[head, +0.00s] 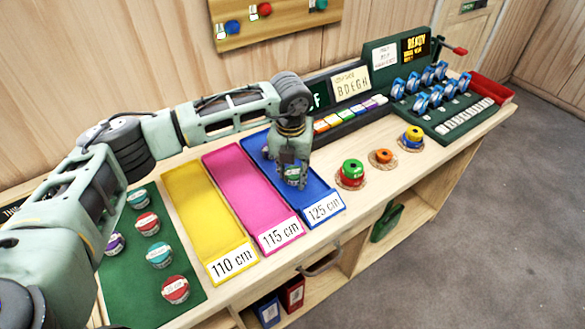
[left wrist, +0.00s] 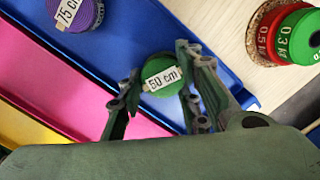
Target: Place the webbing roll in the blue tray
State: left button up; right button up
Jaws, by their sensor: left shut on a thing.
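My left gripper (head: 292,168) is over the blue tray (head: 329,199) with the 125 cm label. It is shut on a green webbing roll (left wrist: 160,88) with a white 50 cm label; the roll sits between the two fingers in the left wrist view. In the head view the fingers partly cover the held roll (head: 293,180). It is within the tray's outline; I cannot tell whether it touches the floor. A purple roll (left wrist: 88,18) labelled 75 cm is in the blue tray. My right gripper is not in view.
The pink tray (head: 240,185) and yellow tray (head: 197,205) to the left look empty. Several rolls stand on a green mat (head: 190,262). To the right are a red-and-green stack (head: 351,173), an orange piece (head: 383,156) and a yellow-and-blue stack (head: 412,137).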

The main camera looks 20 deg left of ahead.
aim_at(292, 177)
pick_arm(q)
jog(key=shift+f, duration=0.15)
jog(key=o, duration=1.1)
jog(key=shift+o, duration=0.2)
jog(key=shift+r, duration=0.35)
notch_tip(292, 177, up, 12)
jog(key=s+b, duration=0.1)
jog(key=b, duration=0.1)
jog(key=shift+s+f, duration=0.2)
jog(key=shift+d, duration=0.1)
